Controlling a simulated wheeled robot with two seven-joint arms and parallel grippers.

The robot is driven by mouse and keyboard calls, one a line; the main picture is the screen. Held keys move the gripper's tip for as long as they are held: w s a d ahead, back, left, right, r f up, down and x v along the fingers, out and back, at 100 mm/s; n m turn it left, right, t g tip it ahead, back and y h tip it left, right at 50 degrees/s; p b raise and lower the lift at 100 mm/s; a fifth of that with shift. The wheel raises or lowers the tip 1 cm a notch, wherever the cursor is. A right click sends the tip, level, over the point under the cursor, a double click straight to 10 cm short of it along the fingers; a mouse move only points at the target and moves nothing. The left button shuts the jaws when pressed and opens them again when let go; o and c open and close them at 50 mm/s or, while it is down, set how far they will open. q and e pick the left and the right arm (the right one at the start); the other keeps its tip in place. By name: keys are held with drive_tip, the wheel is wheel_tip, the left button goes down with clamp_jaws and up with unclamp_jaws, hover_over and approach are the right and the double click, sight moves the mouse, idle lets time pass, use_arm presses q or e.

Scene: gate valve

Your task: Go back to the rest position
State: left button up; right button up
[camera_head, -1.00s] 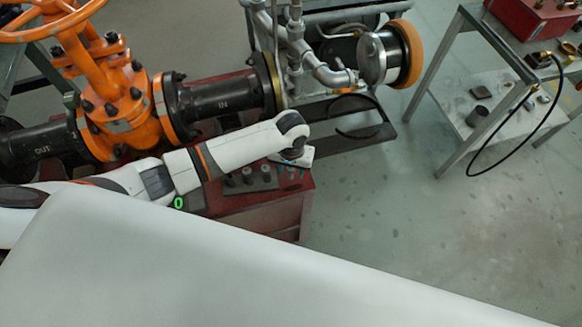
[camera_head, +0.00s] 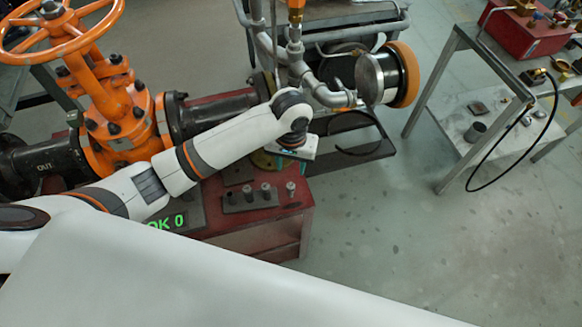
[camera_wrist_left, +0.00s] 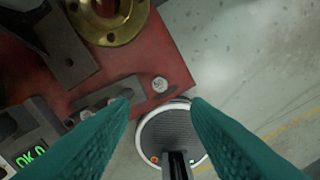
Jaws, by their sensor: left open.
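My left gripper (camera_head: 290,153) hangs from the white left arm above the back right of the red bench. In the left wrist view its two green fingers (camera_wrist_left: 160,105) are wide apart with nothing between them. Under and beyond the fingers show the red bench top, a bolt (camera_wrist_left: 160,84) and a round dark grey disc with a white rim (camera_wrist_left: 172,135). The orange gate valve (camera_head: 118,115) with its handwheel stands behind the arm at left. My right gripper does not show in either view.
The red bench (camera_head: 270,232) carries a block with several bolts (camera_head: 250,196) and a green display (camera_head: 166,222). A brass flange (camera_wrist_left: 108,18) lies near the fingers. Pipes with an orange-rimmed flange (camera_head: 402,75) stand behind. A grey metal table (camera_head: 450,120) is at right; the floor between is clear.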

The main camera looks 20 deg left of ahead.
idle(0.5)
use_arm(q)
drive_tip(key=s+d+f+m+t+h, duration=0.1)
drive_tip(key=s+d+f+m+h, duration=0.15)
drive_tip(key=s, duration=0.55)
drive_tip(key=s+a+r+t+y, duration=0.2)
drive_tip(key=s+a+r+t, duration=0.1)
drive_tip(key=s+a, duration=0.8)
wheel_tip(320, 180, down, 26)
drive_tip(key=s+d+r+g, duration=0.1)
drive_tip(key=s+g, duration=0.1)
drive_tip(key=s+a+f+g, duration=0.1)
drive_tip(key=s+a+f, duration=0.1)
drive_tip(key=s+f, duration=1.4)
drive_tip(key=shift+s+a+f+m, duration=0.3)
drive_tip(key=shift+a+f+m, duration=0.1)
drive_tip(key=shift+f, duration=0.4)
